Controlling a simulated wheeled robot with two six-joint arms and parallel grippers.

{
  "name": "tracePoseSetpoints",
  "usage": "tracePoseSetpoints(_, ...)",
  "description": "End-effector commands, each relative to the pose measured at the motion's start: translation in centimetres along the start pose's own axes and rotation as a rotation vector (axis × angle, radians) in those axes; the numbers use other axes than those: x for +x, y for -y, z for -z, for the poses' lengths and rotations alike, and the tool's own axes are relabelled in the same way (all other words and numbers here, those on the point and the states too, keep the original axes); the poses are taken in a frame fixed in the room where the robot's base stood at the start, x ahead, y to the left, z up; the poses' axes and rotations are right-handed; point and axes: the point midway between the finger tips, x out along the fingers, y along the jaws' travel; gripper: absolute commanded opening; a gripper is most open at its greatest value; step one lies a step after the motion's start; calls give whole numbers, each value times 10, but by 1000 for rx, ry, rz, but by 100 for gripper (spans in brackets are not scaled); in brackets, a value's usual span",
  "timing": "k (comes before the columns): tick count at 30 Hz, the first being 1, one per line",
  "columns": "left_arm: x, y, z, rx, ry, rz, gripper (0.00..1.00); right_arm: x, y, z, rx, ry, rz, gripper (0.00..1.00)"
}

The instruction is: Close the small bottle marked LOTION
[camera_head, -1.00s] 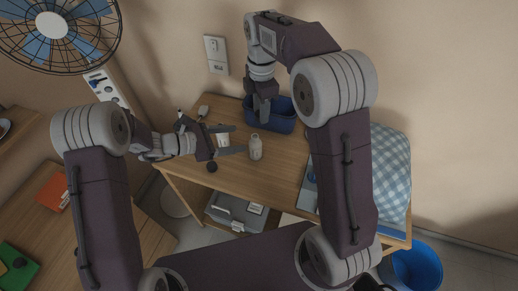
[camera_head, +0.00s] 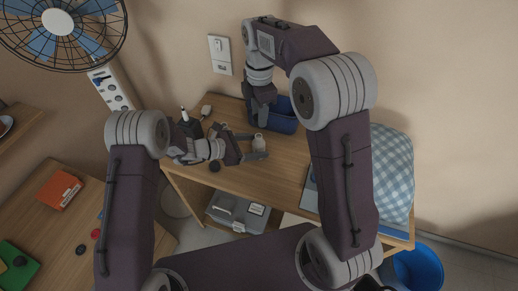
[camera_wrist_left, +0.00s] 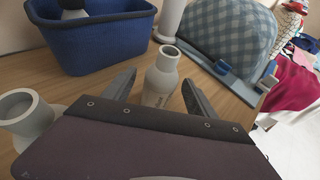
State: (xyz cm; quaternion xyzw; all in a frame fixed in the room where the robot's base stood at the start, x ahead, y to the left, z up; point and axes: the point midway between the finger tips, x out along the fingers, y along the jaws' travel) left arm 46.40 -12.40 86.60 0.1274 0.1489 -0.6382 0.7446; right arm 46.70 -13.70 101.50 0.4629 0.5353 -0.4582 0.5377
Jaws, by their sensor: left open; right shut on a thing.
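The small white bottle (camera_head: 259,141) stands upright on the wooden table. In the left wrist view the bottle (camera_wrist_left: 162,77) has an open, uncapped neck and faint lettering that I cannot read for sure. My left gripper (camera_head: 256,146) is open, with its fingers on either side of the bottle; in the wrist view the fingers (camera_wrist_left: 160,92) show gaps around it. My right gripper (camera_head: 261,114) is shut at the left end of the blue bin; what it holds is hidden.
The blue bin (camera_wrist_left: 103,45) stands behind the bottle with a pale open-necked object inside. Another open-necked pale bottle (camera_wrist_left: 25,112) is close to my left gripper. A grey box (camera_head: 238,212) sits on the lower shelf.

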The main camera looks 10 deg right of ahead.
Motion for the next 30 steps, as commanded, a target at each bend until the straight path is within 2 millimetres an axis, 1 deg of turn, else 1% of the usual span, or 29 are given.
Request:
tracePoseSetpoints(1, 9, 1, 1, 1, -1, 3, 66, 0, 0, 0, 0, 0, 0, 0)
tracePoseSetpoints(3, 20, 1, 0, 2, 1, 2, 66, 0, 0, 0, 0, 0, 0, 0)
tracePoseSetpoints(6, 31, 0, 0, 1, 0, 1, 66, 0, 0, 0, 0, 0, 0, 0)
tracePoseSetpoints(9, 38, 0, 0, 0, 0, 1, 66, 0, 0, 0, 0, 0, 0, 0)
tracePoseSetpoints(19, 41, 0, 0, 0, 0, 0, 66, 0, 0, 0, 0, 0, 0, 0)
tracePoseSetpoints(20, 41, 0, 0, 0, 0, 0, 60, 0, 0, 0, 0, 0, 0, 0)
tracePoseSetpoints(21, 41, 0, 0, 0, 0, 0, 49, 0, 0, 0, 0, 0, 0, 0)
tracePoseSetpoints(23, 41, 0, 0, 0, 0, 0, 32, 0, 0, 0, 0, 0, 0, 0)
tracePoseSetpoints(24, 41, 0, 0, 0, 0, 0, 21, 0, 0, 0, 0, 0, 0, 0)
tracePoseSetpoints(26, 41, 0, 0, 0, 0, 0, 5, 0, 0, 0, 0, 0, 0, 0)
tracePoseSetpoints(27, 41, 0, 0, 0, 0, 0, 0, 0, 0, 0, 0, 0, 0, 0)
tracePoseSetpoints(30, 41, 0, 0, 0, 0, 0, 0, 0, 0, 0, 0, 0, 0, 0)
